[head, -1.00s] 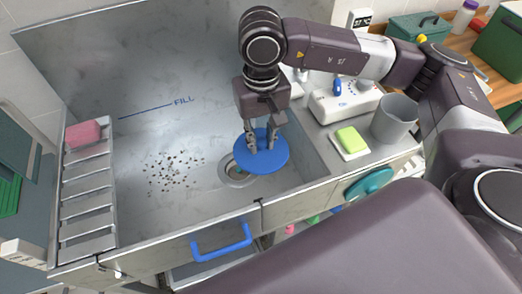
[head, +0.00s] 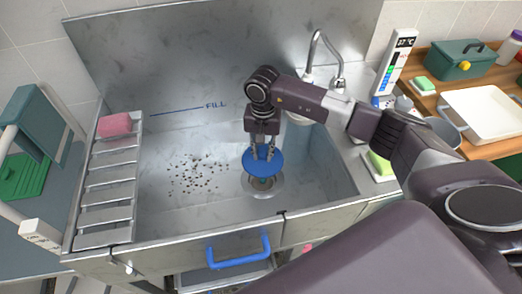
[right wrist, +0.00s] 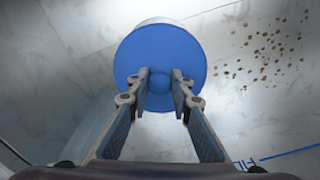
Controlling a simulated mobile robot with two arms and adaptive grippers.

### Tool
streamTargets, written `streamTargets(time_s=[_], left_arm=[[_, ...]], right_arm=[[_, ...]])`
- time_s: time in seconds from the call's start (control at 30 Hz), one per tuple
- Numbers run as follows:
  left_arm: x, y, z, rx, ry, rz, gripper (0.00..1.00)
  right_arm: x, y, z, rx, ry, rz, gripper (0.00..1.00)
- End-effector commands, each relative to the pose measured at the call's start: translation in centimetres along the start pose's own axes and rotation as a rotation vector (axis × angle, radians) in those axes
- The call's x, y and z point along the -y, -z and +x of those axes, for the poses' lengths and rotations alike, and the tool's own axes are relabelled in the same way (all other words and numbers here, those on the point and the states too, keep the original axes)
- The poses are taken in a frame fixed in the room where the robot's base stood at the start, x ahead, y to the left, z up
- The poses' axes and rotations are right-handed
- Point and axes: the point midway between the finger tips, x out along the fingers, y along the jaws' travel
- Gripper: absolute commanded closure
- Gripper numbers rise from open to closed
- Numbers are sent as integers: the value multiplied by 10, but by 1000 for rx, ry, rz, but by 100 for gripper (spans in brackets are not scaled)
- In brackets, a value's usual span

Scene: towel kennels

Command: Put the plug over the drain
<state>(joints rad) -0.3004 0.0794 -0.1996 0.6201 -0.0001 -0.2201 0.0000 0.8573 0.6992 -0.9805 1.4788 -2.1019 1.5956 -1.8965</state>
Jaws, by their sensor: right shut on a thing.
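The plug is a round blue disc (head: 255,166) in the basin of the steel sink in the head view. My right gripper (head: 263,157) comes from above and is shut on the plug's raised middle. The plug shows face-on in the right wrist view (right wrist: 160,50), with the two fingertips (right wrist: 160,85) on either side of its central knob. The drain (head: 262,191) is a metal ring in the basin floor, partly hidden behind the plug's near edge. The plug looks slightly above the drain; the exact gap cannot be told. My left gripper is out of view.
Dark specks (head: 198,175) lie on the basin floor left of the drain. A slatted rack (head: 107,185) with a pink sponge (head: 115,124) is at the left. The tap (head: 325,50) stands behind right. A blue handle (head: 238,252) is on the front.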

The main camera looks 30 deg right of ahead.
Motion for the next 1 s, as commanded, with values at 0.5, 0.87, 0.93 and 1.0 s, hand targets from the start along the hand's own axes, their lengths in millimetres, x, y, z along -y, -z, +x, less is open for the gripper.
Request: streamTargets(time_s=[0.5,0.87,0.93,1.0], left_arm=[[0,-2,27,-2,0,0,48],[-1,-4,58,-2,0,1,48],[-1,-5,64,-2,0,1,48],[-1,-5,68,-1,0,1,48]], right_arm=[[0,-1,51,3,1,-1,100],[0,-1,89,1,-1,-2,100],[0,-1,94,1,0,-2,100],[0,0,98,0,0,-2,100]])
